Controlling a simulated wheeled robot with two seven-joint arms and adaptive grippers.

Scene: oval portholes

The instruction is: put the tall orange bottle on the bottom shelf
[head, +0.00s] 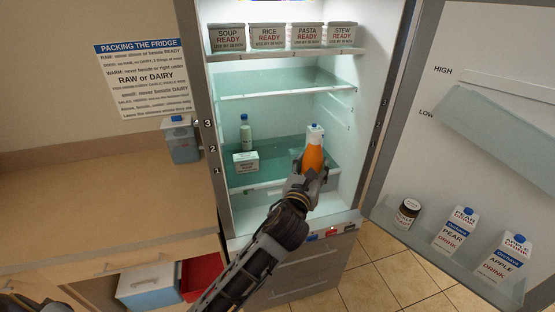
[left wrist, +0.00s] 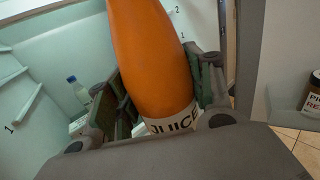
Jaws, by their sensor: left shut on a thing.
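The tall orange bottle (head: 314,157) is in my left gripper (head: 308,178), at the right part of the open fridge, in front of or over the bottom shelf. I cannot tell whether its base touches the shelf. In the left wrist view the orange bottle (left wrist: 155,55) stands between the two fingers, with a white label reading "JUICE"; its top is out of frame. The left gripper (left wrist: 165,115) is shut on it. The bottom shelf (head: 283,160) is greenish glass with a pale front edge. My right gripper is not in view.
On the bottom shelf's left stand a blue-capped clear bottle (head: 246,136) and a white labelled box (head: 246,162). A glass middle shelf (head: 290,88) is above, and labelled tubs fill the top shelf. The open door (head: 480,120) at right holds a jar (head: 407,212) and cartons.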

